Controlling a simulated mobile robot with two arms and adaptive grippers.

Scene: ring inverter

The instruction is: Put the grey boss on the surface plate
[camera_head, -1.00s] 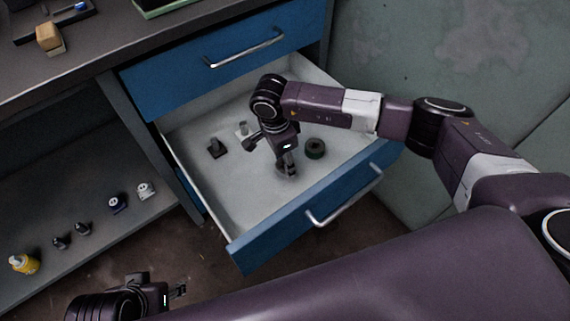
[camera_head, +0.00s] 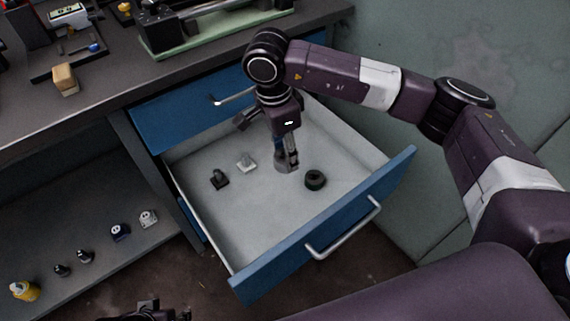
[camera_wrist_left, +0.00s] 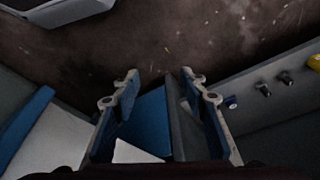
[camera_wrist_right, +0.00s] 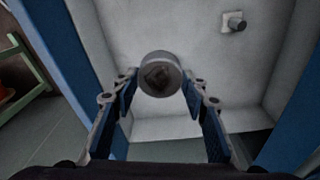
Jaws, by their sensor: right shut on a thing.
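The grey boss (camera_wrist_right: 160,75) is a round grey piece with a dark squarish recess, held between the fingertips of my right gripper (camera_wrist_right: 160,82). In the head view the boss (camera_head: 286,167) shows below the right gripper (camera_head: 287,155), over the open drawer and apparently clear of its floor. My left gripper (camera_wrist_left: 160,78) is open and empty over the floor, by the bench's lower shelf. It is mostly cut off at the bottom of the head view. I cannot tell for sure which bench-top item is the surface plate.
On the bench stand a green-based fixture (camera_head: 200,42) and a tan block (camera_head: 65,79).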

